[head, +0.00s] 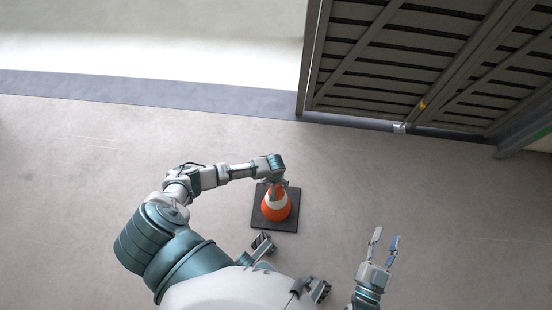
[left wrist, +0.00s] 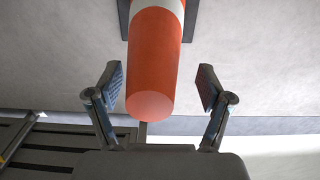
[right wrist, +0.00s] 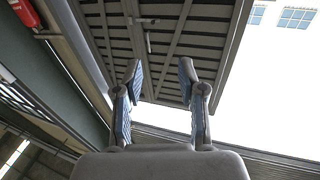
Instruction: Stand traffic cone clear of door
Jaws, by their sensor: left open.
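An orange and white traffic cone (head: 277,210) stands upright on its dark square base (head: 258,222) on the floor, in front of and apart from the slatted door (head: 365,60). My left gripper (head: 278,182) is at the top of the cone. In the left wrist view, the cone's orange tip (left wrist: 153,70) lies between the spread fingers of my left gripper (left wrist: 160,75), with a gap on each side. My right gripper (head: 386,238) is open and empty, right of the cone. In the right wrist view, my right gripper (right wrist: 160,80) shows spread fingers with nothing between them.
A grey strip (head: 150,92) crosses the floor at the back left, with a bright area beyond it. The door has a small yellow handle part (head: 422,105). The floor (head: 80,200) left of my left arm is clear. A red object (right wrist: 8,75) shows in the right wrist view.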

